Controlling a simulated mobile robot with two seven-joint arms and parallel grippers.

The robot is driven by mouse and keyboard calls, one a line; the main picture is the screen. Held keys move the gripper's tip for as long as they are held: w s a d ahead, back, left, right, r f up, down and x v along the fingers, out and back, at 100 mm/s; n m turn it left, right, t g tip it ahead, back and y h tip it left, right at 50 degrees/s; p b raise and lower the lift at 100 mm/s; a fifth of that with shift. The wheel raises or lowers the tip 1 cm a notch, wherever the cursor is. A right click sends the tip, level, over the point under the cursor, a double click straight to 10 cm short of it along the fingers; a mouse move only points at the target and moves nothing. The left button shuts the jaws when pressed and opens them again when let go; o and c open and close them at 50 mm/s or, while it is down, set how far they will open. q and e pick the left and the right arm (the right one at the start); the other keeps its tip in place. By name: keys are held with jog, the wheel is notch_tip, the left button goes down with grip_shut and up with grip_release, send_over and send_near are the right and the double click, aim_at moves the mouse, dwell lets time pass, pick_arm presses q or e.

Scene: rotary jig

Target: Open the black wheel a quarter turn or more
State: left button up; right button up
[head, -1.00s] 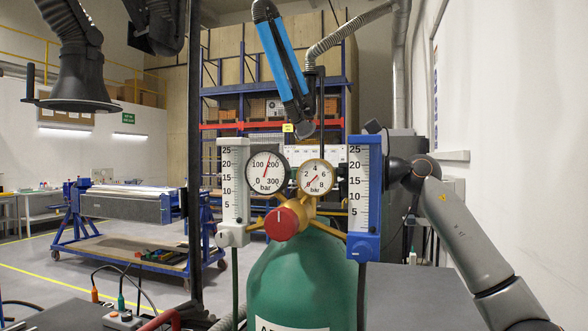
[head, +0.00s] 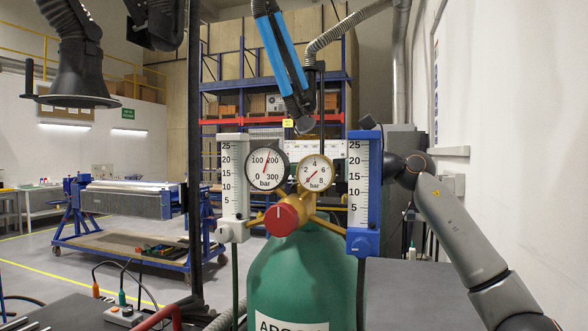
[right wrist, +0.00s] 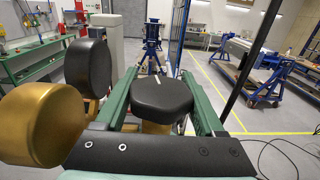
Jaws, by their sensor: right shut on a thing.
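The black wheel (right wrist: 160,97), with a short white mark at its far edge, shows in the right wrist view. My right gripper (right wrist: 162,78) has its two green fingers on either side of the wheel and is shut on it. In the head view my right arm reaches in from the right behind the blue flow meter (head: 364,190). The gripper and black wheel are hidden there behind the regulator. My left gripper is in neither view.
A red knob (head: 285,218) and two dials, black-rimmed (head: 267,165) and gold-rimmed (head: 316,173), sit above a green gas cylinder (head: 300,270). A white flow meter (head: 232,190) stands left. The dial backs crowd the wheel's left in the wrist view.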

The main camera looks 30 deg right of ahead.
jog(key=shift+c, duration=1.4)
jog(key=shift+s+a+n+g+y, duration=0.15)
jog(key=shift+s+n+g+y, duration=0.05)
jog(key=shift+n+g+y, duration=1.1)
jog(key=shift+s+a+n+g+y, duration=0.2)
jog(key=shift+n+g+y, duration=0.75)
jog(key=shift+g, duration=0.55)
jog(key=o, duration=1.4)
jog(key=shift+c, duration=0.2)
jog(key=shift+d, duration=0.1)
